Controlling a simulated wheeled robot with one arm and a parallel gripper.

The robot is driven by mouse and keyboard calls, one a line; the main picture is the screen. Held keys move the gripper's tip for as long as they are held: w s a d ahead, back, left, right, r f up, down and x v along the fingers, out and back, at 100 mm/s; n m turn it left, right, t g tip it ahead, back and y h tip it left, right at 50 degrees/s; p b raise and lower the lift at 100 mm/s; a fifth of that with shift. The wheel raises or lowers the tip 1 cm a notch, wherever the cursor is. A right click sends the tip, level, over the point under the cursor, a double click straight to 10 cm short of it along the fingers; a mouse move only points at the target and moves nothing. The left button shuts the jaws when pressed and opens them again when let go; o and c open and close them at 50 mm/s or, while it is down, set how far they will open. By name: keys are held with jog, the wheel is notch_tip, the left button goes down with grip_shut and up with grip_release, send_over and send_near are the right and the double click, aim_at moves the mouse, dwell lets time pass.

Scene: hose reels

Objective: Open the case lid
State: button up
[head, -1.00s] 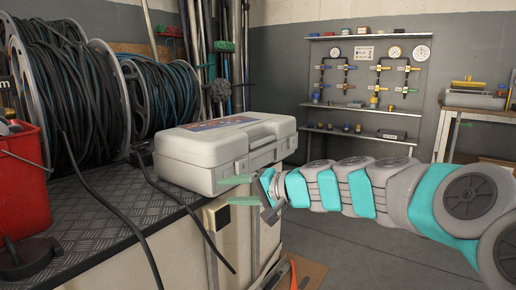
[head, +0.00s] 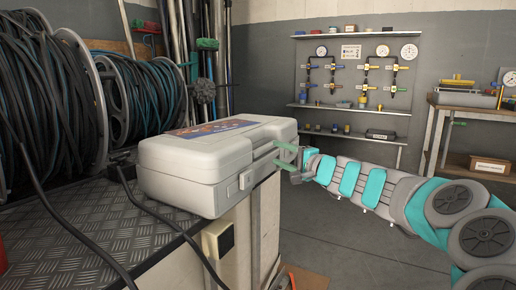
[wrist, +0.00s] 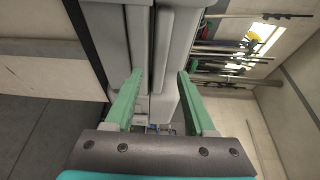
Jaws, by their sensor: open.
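The closed grey plastic case (head: 190,182) lies on the checker-plate bench top in the head view, with a coloured label on its lid (head: 225,132). Its front side, with latches and a handle, faces right toward my arm. My gripper (head: 286,156) is open at the right end of that front side, its green fingers pointing at the case. In the wrist view the two green fingers (wrist: 155,90) are spread, with the case's grey front and lid edge (wrist: 152,45) ahead between and beyond them. I cannot tell whether the fingers touch the case.
Large hose reels (head: 100,105) with black and blue hose stand behind and left of the case. A black cable (head: 165,210) runs over the bench edge. A gauge panel (head: 358,75) with shelves is on the back wall. A wooden workbench (head: 470,110) stands at right. Floor between is open.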

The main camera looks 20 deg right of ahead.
aim_at(267, 150)
jog(key=shift+x, duration=3.55)
jog(key=shift+a, duration=0.1)
jog(key=shift+s, duration=0.1)
grip_shut()
